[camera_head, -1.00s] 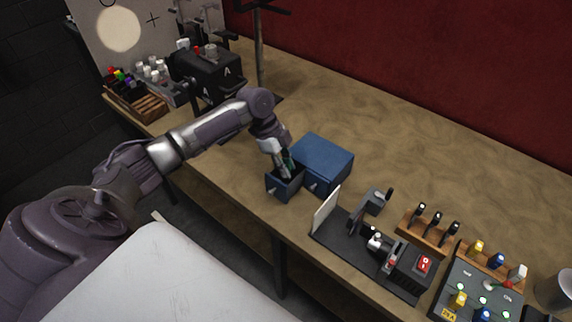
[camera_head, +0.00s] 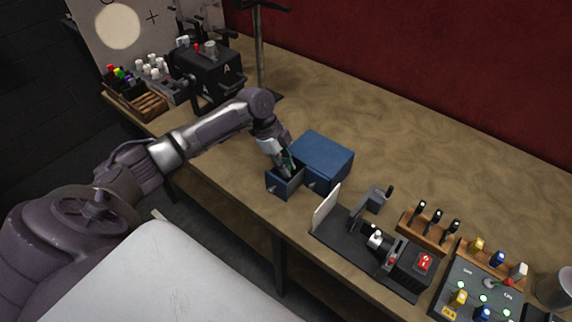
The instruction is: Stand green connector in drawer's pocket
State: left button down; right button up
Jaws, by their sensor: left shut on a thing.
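A blue drawer box (camera_head: 324,156) stands on the bench. Its dark drawer (camera_head: 283,186) is pulled out toward the front left. My left gripper (camera_head: 285,165) points down over the open drawer and is shut on the green connector (camera_head: 290,160), of which only a small strip shows beside the fingers. The fingertips are at or just inside the drawer's opening. The drawer's pocket and the connector's lower end are hidden by the gripper and the drawer front. My right gripper is not in view.
A black fixture with a white plate (camera_head: 326,209) and a red switch (camera_head: 425,262) stands right of the drawer. A wooden crate (camera_head: 139,101) and a black machine (camera_head: 207,72) stand at the back left. The bench behind the box is clear.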

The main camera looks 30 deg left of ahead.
pick_arm(q)
jog(key=shift+f, duration=0.6)
dwell(0.5)
dwell(0.3)
jog(key=c, duration=1)
grip_release()
jog(key=shift+o, duration=1)
jog(key=shift+r, duration=0.15)
jog(key=shift+r+p, duration=3)
jog(key=shift+r, duration=0.45)
